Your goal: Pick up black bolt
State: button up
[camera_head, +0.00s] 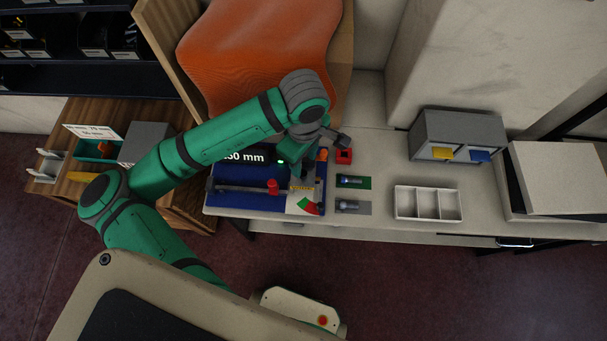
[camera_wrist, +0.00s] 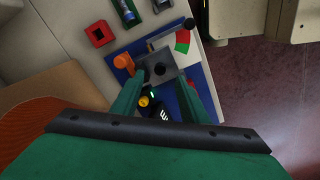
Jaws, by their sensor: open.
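My gripper (camera_wrist: 159,80) is open in the wrist view, its two green fingers on either side of a grey block with a dark round spot (camera_wrist: 159,69). This may be the end of the black bolt, but I cannot tell for sure. In the head view my gripper (camera_head: 302,172) hangs low over the right part of the blue gauge board (camera_head: 250,202), and my arm hides part of it.
A red square block (camera_head: 343,156) lies near the board, beside an orange knob (camera_wrist: 123,61). A white tray with compartments (camera_head: 428,218) stands right of the pads. A grey bin unit (camera_head: 458,136) stands behind it. The table's front edge is close to the board.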

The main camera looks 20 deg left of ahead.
aim_at(303, 173)
jog(key=shift+f, duration=3.15)
grip_shut()
